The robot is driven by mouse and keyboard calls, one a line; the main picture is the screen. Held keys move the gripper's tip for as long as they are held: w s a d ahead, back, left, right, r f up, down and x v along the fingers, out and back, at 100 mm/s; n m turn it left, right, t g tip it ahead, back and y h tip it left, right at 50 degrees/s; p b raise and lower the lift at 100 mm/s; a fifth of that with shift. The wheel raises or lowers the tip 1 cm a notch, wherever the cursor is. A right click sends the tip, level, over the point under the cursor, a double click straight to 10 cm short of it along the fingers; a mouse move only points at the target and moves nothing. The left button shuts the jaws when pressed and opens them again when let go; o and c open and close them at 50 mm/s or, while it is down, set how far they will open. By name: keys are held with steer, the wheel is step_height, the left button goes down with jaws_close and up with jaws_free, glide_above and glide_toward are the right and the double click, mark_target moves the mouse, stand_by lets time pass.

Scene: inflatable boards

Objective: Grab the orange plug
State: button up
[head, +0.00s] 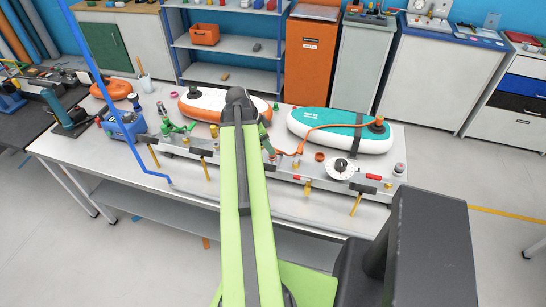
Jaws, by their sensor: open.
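A small orange piece (320,157), which looks like the orange plug, sits on the grey rail along the front of the table, right of centre. It is too small to tell its exact shape. My green arm rises through the middle of the head view to a dark joint in front of the white and orange board. My gripper cannot be made out; the arm hides the area behind it, so its distance from the orange piece does not show.
A teal and white board (340,130) and an orange and white board (205,104) lie on the table (75,147). An orange hose (333,126) runs close to the orange piece. A dial (341,168) stands to its right. A blue tool carrier (122,124) is at left.

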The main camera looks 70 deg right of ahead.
steer(key=b+x, duration=0.4)
steer(key=x, duration=0.1)
steer(key=shift+s+d, duration=0.1)
steer(key=shift+r, duration=0.15)
jaws_close()
